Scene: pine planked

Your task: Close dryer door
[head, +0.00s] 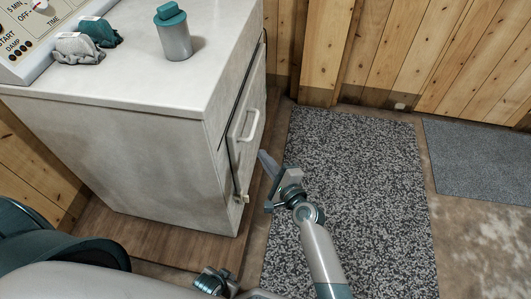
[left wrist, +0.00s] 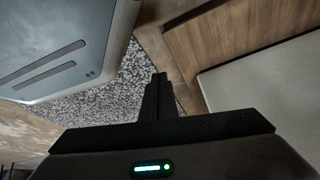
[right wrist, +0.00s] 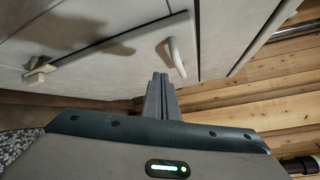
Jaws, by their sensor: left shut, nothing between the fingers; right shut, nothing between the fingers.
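The dryer (head: 160,160) is a pale, worn white cabinet at the left of the head view. The right wrist view shows the handle (right wrist: 176,57) just beyond the shut fingers (right wrist: 160,80), with a small pale latch piece (right wrist: 40,74) at the left. My left gripper (head: 213,283) is shut and empty, low near the dryer's base.
A teal-capped bottle (head: 172,33) and two small folded cloths (head: 78,48) sit on the dryer top beside the control panel (head: 40,30). A speckled grey rug (head: 360,180) covers the floor in front, with a second mat (head: 480,160) beside it. Wooden plank walls stand behind.

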